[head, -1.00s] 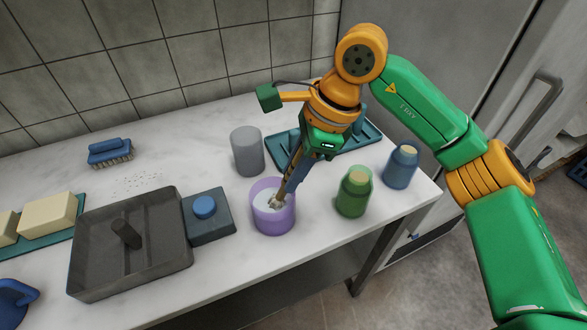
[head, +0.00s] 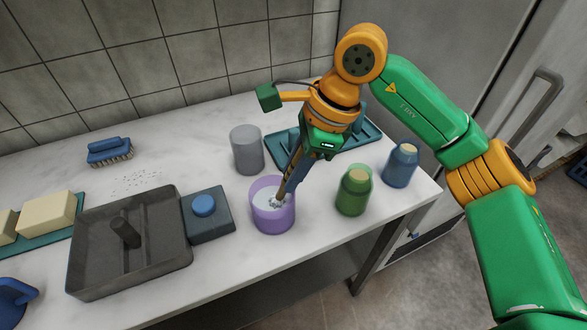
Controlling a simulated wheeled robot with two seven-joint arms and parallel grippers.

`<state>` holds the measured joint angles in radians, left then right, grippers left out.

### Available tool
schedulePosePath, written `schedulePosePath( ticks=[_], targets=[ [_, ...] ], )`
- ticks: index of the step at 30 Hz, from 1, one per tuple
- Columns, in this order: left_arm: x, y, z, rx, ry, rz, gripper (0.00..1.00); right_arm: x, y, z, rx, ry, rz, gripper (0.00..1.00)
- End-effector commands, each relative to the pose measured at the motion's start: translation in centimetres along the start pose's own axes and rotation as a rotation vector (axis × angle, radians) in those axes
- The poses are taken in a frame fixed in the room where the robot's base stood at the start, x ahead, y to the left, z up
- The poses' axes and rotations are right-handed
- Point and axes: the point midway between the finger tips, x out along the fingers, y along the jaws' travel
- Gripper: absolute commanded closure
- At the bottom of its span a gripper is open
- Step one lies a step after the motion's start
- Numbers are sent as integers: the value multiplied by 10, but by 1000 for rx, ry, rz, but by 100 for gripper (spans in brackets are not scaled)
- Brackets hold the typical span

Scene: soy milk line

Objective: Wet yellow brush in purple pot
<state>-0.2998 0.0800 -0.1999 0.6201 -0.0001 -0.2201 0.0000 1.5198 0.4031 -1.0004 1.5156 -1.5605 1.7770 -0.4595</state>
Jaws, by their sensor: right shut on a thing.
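The purple pot (head: 273,219) stands on the counter near its front edge, with pale liquid inside. My right gripper (head: 286,188) reaches down over the pot and is shut on a slim, brownish-yellow thing, which I take to be the yellow brush. Its lower end is inside the pot, at the pale liquid. The gripper fingers hide most of it, so its bristles and exact depth are hard to tell. My left gripper is not in view.
A grey cup (head: 247,150) stands just behind the pot, and a teal rack (head: 355,149) lies behind the gripper. A green jar (head: 353,192) and a blue jar (head: 401,166) stand to the right. A blue-button box (head: 208,228) and a dark tray (head: 87,225) are left.

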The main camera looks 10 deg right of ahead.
Motion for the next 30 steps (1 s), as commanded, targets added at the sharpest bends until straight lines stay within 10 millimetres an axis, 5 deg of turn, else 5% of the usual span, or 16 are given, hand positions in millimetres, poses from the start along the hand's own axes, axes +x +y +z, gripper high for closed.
schedulePosePath(
  ticks=[7,24,30],
  targets=[
    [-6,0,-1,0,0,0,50,-6,0,2,0,2,3,100],
    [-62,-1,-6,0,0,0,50,-67,-5,24,0,1,1,100],
    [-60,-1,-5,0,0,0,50,-65,-5,24,0,1,2,100]
  ],
)
